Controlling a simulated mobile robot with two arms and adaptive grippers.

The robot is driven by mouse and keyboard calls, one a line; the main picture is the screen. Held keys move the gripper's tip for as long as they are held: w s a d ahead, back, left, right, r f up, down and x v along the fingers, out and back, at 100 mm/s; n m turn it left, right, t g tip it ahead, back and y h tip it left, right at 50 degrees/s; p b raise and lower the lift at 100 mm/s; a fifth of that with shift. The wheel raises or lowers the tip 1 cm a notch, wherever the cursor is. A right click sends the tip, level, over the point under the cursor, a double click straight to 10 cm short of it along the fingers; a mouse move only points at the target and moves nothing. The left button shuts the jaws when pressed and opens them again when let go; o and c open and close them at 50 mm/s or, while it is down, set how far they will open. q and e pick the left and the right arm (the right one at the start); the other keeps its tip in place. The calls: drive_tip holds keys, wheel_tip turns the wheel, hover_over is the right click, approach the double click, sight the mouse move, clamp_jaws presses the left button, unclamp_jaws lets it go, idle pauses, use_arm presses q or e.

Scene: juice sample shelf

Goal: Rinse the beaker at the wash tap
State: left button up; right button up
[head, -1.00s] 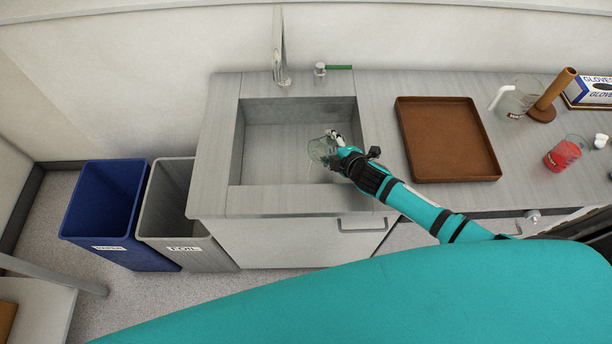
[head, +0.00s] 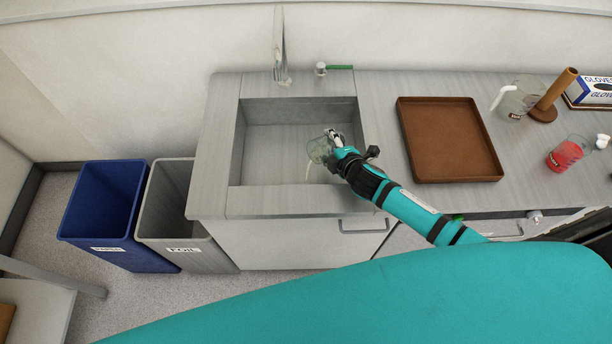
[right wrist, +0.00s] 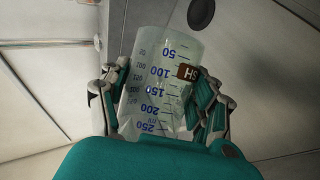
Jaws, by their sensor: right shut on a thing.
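The clear glass beaker (head: 321,151) is held over the right part of the sink basin (head: 270,150). In the right wrist view the beaker (right wrist: 158,75) shows blue volume marks and a brown label, and its numbers read upside down. My right gripper (head: 336,146) is shut on the beaker; in the right wrist view its fingers (right wrist: 160,105) press on both sides of it. The wash tap (head: 281,70) stands at the back of the sink, behind and left of the beaker. A small valve with a green lever (head: 338,67) is right of the tap. My left gripper is not in view.
Right of the sink lie a brown tray (head: 450,140), a glass jug (head: 517,97), a brown stand (head: 553,95), a beaker of red liquid (head: 567,154) and a glove box (head: 590,92). A blue bin (head: 110,215) and a grey bin (head: 170,200) stand left of the sink.

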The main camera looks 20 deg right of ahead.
sight(327, 147)
drive_tip(key=shift+s+r, duration=0.1)
drive_tip(key=shift+r, duration=0.1)
drive_tip(key=shift+s+r, duration=0.1)
drive_tip(key=shift+a+r, duration=0.1)
drive_tip(key=shift+a, duration=0.1)
drive_tip(key=shift+a+r, duration=0.1)
drive_tip(key=shift+r, duration=0.2)
drive_tip(key=shift+a+r+n+h+p, duration=0.15)
drive_tip(key=shift+r+n+h+p, duration=0.05)
drive_tip(key=shift+n+h+p, duration=0.1)
drive_tip(key=shift+s+a+r+t, duration=0.15)
drive_tip(key=shift+r+t, duration=0.15)
idle(0.4)
